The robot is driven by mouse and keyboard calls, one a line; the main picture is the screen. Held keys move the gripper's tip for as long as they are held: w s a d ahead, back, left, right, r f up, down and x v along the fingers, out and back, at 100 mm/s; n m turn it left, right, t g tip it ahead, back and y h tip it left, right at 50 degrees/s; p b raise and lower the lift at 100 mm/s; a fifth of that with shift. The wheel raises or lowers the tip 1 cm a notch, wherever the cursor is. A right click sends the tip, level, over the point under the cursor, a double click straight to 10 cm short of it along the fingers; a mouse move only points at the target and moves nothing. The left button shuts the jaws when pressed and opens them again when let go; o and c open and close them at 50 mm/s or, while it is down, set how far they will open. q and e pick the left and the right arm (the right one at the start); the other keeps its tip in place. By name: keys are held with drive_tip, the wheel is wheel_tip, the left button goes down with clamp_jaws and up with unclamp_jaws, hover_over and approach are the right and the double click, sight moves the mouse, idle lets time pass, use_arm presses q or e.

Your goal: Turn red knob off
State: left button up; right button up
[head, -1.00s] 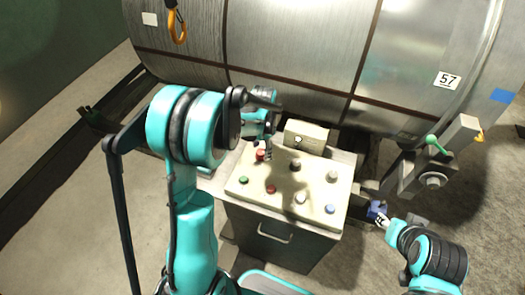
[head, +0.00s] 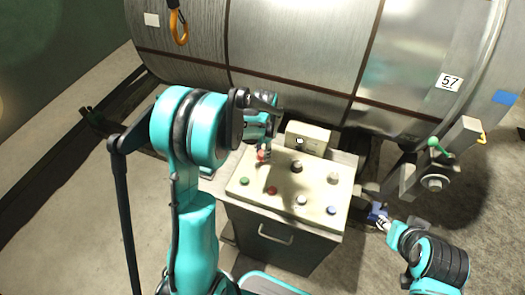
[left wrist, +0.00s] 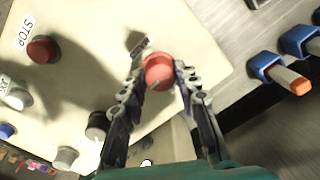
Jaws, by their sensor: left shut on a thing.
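A cream control panel (head: 322,188) on a dark cabinet carries several coloured knobs. A red knob (head: 261,156) is near its back left corner. My left gripper (head: 264,150) is shut on this knob; in the left wrist view the red knob (left wrist: 159,71) sits between the two fingers (left wrist: 158,80). A second red knob (head: 271,190) is nearer the front; the left wrist view shows a red knob (left wrist: 42,49) beside a STOP label (left wrist: 26,32). My right gripper (head: 381,221) is right of the cabinet, away from the knobs; its finger opening is too small to judge.
Green (head: 244,181), black (head: 296,166), white (head: 301,200) and blue (head: 332,210) knobs share the panel. A small box (head: 308,137) stands at its back edge. A large metal cylinder (head: 290,55) is close behind. A green-handled lever (head: 434,145) is at the right.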

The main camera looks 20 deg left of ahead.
use_arm(q)
drive_tip(key=n+b, duration=0.1)
drive_tip(key=n, duration=0.3)
drive_tip(key=shift+n, duration=0.3)
drive_tip(key=n, duration=0.4)
drive_tip(key=shift+b, duration=0.35)
drive_tip(key=n, duration=0.5)
drive_tip(key=shift+w, duration=0.1)
drive_tip(key=shift+n+g+b, duration=0.3)
drive_tip(key=shift+n+b, duration=0.1)
drive_tip(key=shift+n, duration=1.4)
drive_tip(key=o, duration=1.2)
drive_tip(key=shift+c, duration=0.2)
drive_tip(key=shift+r, duration=0.1)
wheel_tip(320, 180, up, 12)
drive_tip(key=shift+w, duration=0.15)
